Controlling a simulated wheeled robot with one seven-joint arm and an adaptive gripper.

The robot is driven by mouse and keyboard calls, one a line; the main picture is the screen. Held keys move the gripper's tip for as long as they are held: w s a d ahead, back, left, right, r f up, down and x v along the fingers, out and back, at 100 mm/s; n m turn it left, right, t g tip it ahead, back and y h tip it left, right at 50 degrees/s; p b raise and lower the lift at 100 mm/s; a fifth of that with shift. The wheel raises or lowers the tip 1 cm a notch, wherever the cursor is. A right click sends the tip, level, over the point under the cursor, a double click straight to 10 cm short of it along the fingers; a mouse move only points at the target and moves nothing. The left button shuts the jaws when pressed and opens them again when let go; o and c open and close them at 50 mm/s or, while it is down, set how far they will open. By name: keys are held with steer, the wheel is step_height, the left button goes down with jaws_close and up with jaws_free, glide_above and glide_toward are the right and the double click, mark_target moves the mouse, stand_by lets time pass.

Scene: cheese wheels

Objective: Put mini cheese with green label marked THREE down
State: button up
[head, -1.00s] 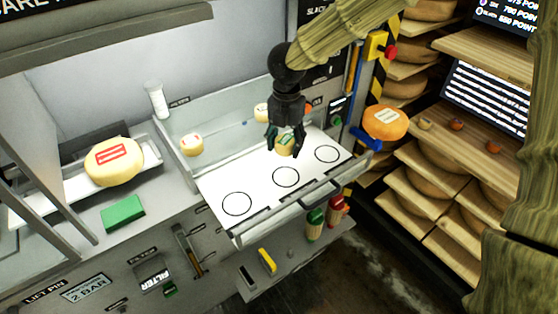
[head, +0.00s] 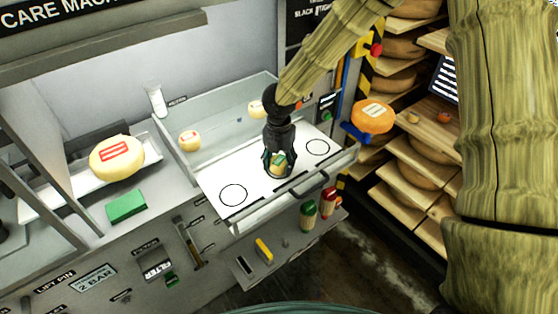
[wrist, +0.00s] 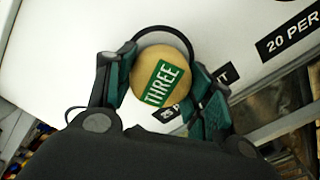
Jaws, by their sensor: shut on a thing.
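The mini cheese with the green label THREE (wrist: 160,82) is a small round yellow cheese, label facing the wrist camera. My gripper (head: 278,170) is shut on it, one finger on each side in the wrist view (wrist: 160,88). The cheese also shows between the fingers in the head view (head: 278,171). It is at the middle of the white tray (head: 215,178), over the middle black circle, whose arc shows beside it in the wrist view (wrist: 166,30). I cannot tell whether it touches the tray surface.
Two mini cheeses stand at the tray's back, one left (head: 189,140) and one further right (head: 256,109). The left circle (head: 233,195) and right circle (head: 317,147) are empty. A large red-labelled cheese (head: 117,157) and green block (head: 126,206) lie left. An orange cheese (head: 373,117) is right.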

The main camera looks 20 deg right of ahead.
mark_target(279, 159)
steer(key=shift+w+f, duration=0.2)
steer(key=o, duration=1.1)
steer(key=shift+w, duration=0.15)
steer(key=shift+s+r, duration=0.1)
steer(key=shift+s, duration=0.15)
steer(key=shift+w, duration=0.2)
steer(key=shift+r, duration=0.35)
step_height(279, 159, up, 11)
steer(key=b, duration=0.4)
steer(key=shift+s+r, duration=0.1)
